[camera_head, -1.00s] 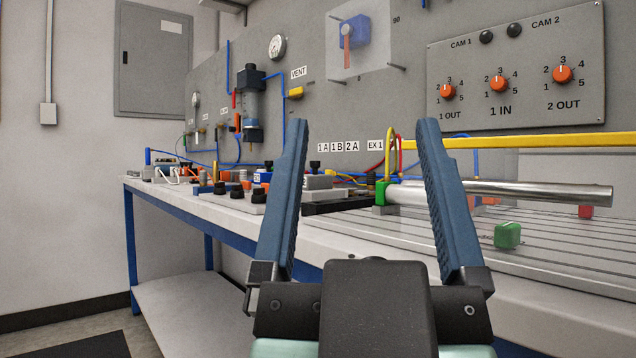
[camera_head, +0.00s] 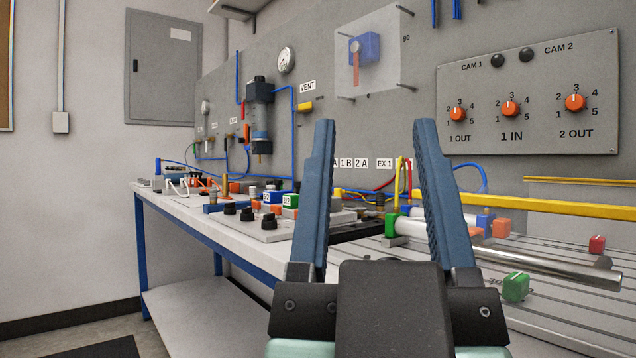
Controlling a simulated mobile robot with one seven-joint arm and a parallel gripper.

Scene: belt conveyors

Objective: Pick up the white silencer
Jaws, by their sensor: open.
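My gripper (camera_head: 375,122) is in the foreground, its two blue fingers pointing up and apart with nothing between them. Its dark body covers part of the bench. I cannot surely pick out a white silencer. Small pale parts (camera_head: 178,186) lie at the bench's far left end, too small to identify. The grey-white workbench (camera_head: 205,222) stands beyond my gripper, and the fingers hide some of the parts on it.
A yellow bar (camera_head: 540,206) runs above. A knob panel (camera_head: 530,95) is on the wall.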

